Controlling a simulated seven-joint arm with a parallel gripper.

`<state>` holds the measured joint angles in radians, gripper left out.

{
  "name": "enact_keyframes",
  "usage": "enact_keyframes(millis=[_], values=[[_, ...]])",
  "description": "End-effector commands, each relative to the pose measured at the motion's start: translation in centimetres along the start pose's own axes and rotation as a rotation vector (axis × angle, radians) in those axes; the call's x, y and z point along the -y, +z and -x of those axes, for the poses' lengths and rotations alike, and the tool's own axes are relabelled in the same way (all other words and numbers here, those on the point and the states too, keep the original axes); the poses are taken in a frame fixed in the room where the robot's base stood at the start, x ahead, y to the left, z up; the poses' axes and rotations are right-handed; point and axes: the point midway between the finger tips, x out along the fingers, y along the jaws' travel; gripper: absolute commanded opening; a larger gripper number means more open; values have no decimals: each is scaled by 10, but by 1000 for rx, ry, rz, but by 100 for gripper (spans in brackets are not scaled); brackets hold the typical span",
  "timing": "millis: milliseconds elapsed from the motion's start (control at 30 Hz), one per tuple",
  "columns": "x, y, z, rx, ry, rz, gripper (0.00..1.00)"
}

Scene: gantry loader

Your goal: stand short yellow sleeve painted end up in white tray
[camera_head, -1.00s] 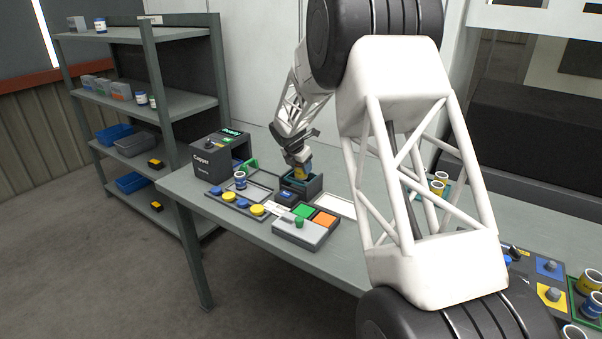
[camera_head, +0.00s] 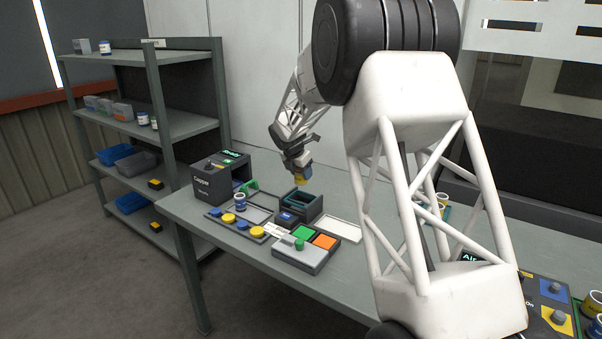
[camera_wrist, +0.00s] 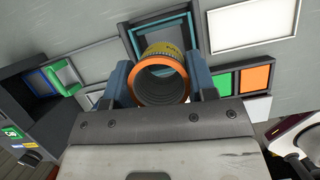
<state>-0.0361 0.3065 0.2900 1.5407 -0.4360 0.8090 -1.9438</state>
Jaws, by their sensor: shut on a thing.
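My gripper (camera_head: 302,176) is shut on the short yellow sleeve (camera_head: 302,181) and holds it in the air above the dark open-topped box (camera_head: 317,208). In the wrist view the sleeve (camera_wrist: 163,74) sits between the two blue-grey fingers (camera_wrist: 162,82), its open orange-rimmed end facing the camera. Its far end is turned away. The white tray (camera_head: 345,229) lies flat on the table just right of the box and looks empty. In the wrist view the white tray (camera_wrist: 252,25) is at upper right, apart from the sleeve.
A panel with green and orange squares (camera_head: 303,252) stands in front of the box. More sleeves stand at right, partly behind my arm.

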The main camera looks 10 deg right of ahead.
Motion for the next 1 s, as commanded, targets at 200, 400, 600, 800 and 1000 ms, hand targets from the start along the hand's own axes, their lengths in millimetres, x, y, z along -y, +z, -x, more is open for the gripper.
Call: enact_keyframes(millis=[200, 400, 600, 800, 1000], values=[[1, 0, 0, 0, 0, 0, 14], [18, 0, -8, 1, -2, -1, 14], [57, -4, -27, 1, -4, -2, 14], [97, -10, -43, 1, -2, -1, 14], [119, -16, -52, 0, 0, -1, 14]])
